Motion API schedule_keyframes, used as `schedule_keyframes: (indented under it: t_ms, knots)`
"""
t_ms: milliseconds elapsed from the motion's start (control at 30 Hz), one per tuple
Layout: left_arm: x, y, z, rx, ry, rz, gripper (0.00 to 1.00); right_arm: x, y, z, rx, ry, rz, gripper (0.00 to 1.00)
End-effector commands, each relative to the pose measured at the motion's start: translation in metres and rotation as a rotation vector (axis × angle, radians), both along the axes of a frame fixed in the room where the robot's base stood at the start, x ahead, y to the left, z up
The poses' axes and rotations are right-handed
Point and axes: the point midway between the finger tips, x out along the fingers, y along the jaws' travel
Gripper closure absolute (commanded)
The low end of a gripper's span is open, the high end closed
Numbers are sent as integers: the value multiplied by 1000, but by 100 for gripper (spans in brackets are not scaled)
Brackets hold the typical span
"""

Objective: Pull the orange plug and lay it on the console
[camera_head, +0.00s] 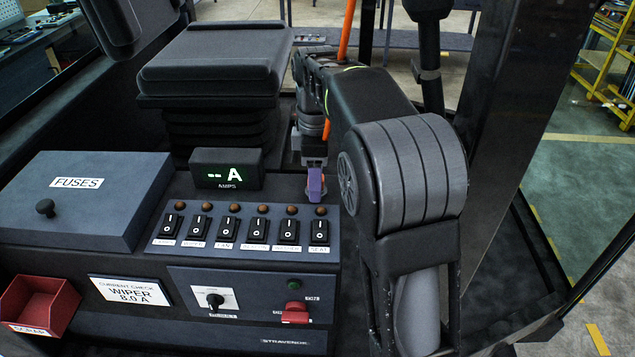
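My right arm comes in from the right, and its gripper (315,170) points down over the back right of the console (180,262), just right of the amps display (226,169). A small purple piece (315,185) shows at the fingertips, near the rightmost switch. I cannot tell whether it is held or part of the gripper, nor whether the fingers are open. No orange plug can be made out; a long orange strip (346,30) runs down behind my arm. My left gripper is not in view.
The console carries a row of switches (245,228), a fuses box lid (83,198) with a knob, a rotary knob (215,300) and a red switch (296,312). A red scrap bin (38,303) hangs at the front left. The seat (215,60) stands behind.

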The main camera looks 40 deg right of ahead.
Motion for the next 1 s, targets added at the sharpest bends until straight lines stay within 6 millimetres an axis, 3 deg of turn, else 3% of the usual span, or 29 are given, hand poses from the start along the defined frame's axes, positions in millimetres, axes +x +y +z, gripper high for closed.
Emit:
schedule_keyframes:
  t_ms: [233, 967, 1000]
  knots:
    - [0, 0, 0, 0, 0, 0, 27, 0, 0, 0, 1, 2, 0, 27]
    - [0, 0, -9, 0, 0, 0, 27, -1, 2, -4, 0, 9, 0, 27]
    - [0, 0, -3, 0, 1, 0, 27, -3, 0, 5, 3, 8, 0, 27]
